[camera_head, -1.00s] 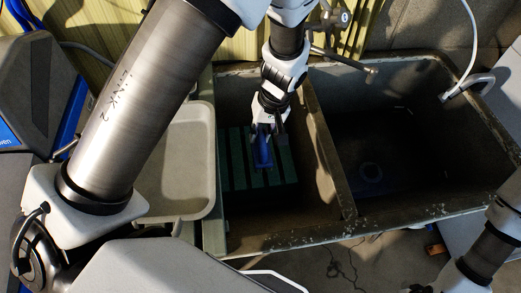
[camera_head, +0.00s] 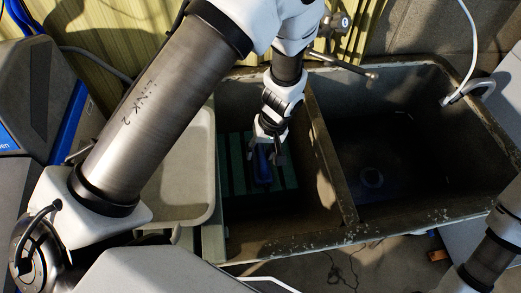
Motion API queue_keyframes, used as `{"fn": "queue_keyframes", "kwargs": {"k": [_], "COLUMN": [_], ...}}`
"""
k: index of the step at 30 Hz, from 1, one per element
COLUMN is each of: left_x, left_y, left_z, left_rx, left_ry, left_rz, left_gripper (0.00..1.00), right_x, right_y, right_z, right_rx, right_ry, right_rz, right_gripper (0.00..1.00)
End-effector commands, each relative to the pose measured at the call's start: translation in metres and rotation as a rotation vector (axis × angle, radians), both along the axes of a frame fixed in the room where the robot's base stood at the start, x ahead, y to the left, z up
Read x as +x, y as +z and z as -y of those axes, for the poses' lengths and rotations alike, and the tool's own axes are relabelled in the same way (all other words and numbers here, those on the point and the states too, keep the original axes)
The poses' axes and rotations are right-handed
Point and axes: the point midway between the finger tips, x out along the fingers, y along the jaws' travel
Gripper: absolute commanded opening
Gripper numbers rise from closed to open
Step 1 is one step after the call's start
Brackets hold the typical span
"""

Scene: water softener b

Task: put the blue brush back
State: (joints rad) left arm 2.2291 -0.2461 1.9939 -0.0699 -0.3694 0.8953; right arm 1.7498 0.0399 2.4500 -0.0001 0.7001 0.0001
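The blue brush (camera_head: 263,169) lies on the dark green slatted rack (camera_head: 236,180) in the left basin of the sink. My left gripper (camera_head: 267,158) reaches down into that basin, right over the brush. Its fingers look spread, one on each side of the brush, with a small gap at the right finger. The brush's upper end is partly hidden by the gripper. My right arm shows at the lower right edge, but its gripper is out of the picture.
The right basin (camera_head: 400,135) looks empty, with a drain at its bottom. A divider (camera_head: 332,165) separates the basins. A faucet (camera_head: 345,65) reaches over the back edge. A pale tray (camera_head: 183,185) is left of the sink. A white hose hangs at the right.

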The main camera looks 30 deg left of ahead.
Motion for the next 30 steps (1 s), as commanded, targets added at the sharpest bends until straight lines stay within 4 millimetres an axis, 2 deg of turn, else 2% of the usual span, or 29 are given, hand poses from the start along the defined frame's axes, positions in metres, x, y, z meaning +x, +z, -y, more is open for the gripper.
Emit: {"fn": "queue_keyframes", "kwargs": {"k": [5, 8, 15, 19, 24, 30], "left_x": [0.0, 0.002, 0.008, 0.011, 0.013, 0.014], "left_y": [0.011, 0.028, 0.087, 0.11, 0.122, 0.12], "left_z": [0.0, 0.003, 0.014, 0.02, 0.023, 0.024], "left_rx": [0.001, 0.0, 0.001, 0.001, 0.0, 0.0], "left_ry": [0.0, -0.001, -0.001, -0.002, 0.0, 0.0], "left_rz": [0.001, 0.001, 0.001, 0.0, 0.0, 0.0], "left_gripper": [0.46, 0.46, 0.46, 0.46, 0.46, 0.46], "right_x": [0.0, 0.0, 0.0, 0.0, 0.0, 0.0], "right_y": [0.01, 0.028, 0.088, 0.11, 0.121, 0.119], "right_z": [0.0, 0.0, 0.0, 0.0, 0.0, 0.0], "right_rx": [0.0, 0.0, 0.0, 0.0, 0.0, 0.0], "right_ry": [0.0, 0.0, 0.0, 0.0, 0.0, 0.0], "right_rz": [0.0, 0.0, 0.001, 0.001, 0.0, 0.0], "right_gripper": [0.4, 0.4, 0.4, 0.4, 0.4, 0.4]}}
